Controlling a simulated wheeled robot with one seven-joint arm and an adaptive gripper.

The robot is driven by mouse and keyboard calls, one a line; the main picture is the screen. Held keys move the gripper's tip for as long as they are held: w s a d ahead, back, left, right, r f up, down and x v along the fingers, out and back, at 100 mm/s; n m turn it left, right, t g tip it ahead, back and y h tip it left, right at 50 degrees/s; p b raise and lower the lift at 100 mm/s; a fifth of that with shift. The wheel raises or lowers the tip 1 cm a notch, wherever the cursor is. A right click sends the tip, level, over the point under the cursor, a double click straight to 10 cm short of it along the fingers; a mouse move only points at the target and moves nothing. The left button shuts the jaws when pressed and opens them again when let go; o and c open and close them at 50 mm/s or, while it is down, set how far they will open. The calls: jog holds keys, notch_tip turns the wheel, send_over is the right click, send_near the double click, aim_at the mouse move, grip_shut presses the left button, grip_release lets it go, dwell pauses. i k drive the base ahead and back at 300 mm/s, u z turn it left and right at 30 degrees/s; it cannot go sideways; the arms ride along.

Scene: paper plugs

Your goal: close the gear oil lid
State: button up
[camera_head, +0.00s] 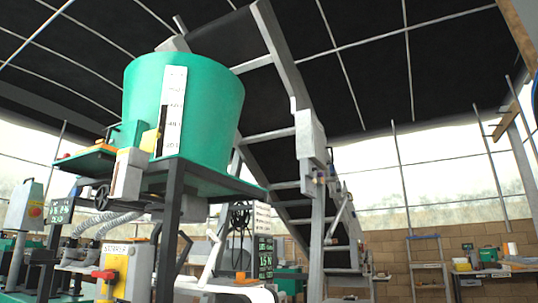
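I cannot pick out a gear oil lid in the head view. A large green tub (187,110) stands high on a dark-legged frame, with a white scale strip on its front. Below it is a yellow and grey control box (125,268) with a red knob. My gripper does not show clearly anywhere in this view. White and orange parts at the bottom centre are too unclear to name.
A steep conveyor (270,60) with grey rails rises behind the tub. A ladder (428,265) leans by the brick wall (391,252) at right. A workbench (490,270) with small items stands at far right. Ribbed hoses (98,225) hang at lower left.

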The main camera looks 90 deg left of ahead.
aim_at(149, 138)
jog(key=u, duration=1.2)
jog(key=i, duration=1.8)
jog(key=u, duration=0.7)
jog(key=i, duration=1.35)
jog(key=u, duration=3.4)
jog(key=k, duration=0.2)
jog(key=u, duration=0.15)
